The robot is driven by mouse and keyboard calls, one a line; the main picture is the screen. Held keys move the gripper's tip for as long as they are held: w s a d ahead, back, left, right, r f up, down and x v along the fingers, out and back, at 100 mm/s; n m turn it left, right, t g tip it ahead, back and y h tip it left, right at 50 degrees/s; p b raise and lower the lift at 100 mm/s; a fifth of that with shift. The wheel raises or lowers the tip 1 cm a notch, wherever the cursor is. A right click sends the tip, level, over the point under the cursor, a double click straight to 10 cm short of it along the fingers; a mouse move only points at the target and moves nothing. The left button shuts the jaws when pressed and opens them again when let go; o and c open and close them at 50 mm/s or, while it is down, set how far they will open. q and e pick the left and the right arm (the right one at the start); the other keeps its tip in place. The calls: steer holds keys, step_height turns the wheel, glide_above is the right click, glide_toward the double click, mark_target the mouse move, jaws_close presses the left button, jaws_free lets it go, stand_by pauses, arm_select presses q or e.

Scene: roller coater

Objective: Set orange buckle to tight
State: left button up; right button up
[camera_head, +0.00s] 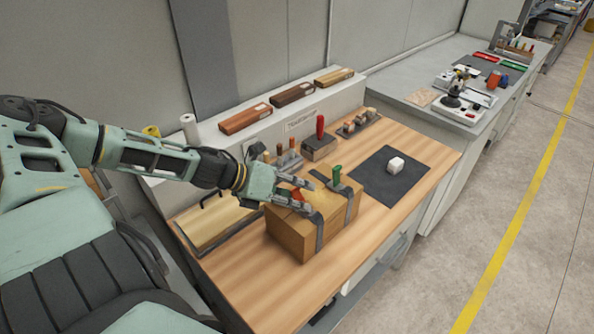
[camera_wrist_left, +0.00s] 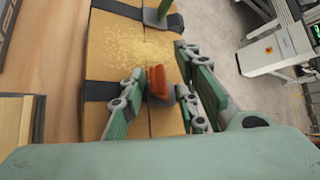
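A wooden box (camera_head: 289,237) stands on the workbench, with two dark straps around it. The orange buckle (camera_head: 298,194) sits on top of the box on the nearer strap, partly covered by my gripper. In the left wrist view the orange buckle (camera_wrist_left: 157,79) shows between my fingers. My left gripper (camera_head: 314,198) is above the box with its fingers apart on either side of the buckle; in the left wrist view the gripper (camera_wrist_left: 158,95) is open, and I cannot tell whether a finger touches it. A green buckle (camera_head: 337,174) stands upright on the other strap. My right gripper is out of view.
A tray (camera_head: 208,224) lies left. The bench front is clear.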

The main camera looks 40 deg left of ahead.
mark_target(291, 193)
arm_select(q)
steer(key=shift+r, duration=0.15)
steer(key=shift+r, duration=0.1)
steer(key=shift+s+a+r, duration=0.2)
steer(key=shift+s+r, duration=0.05)
steer(key=shift+s, duration=0.1)
steer(key=shift+s+a+r, duration=0.35)
steer(key=shift+s+a, duration=0.05)
steer(key=shift+v, duration=2.55)
steer(key=shift+f, duration=0.1)
steer(key=shift+c, duration=0.2)
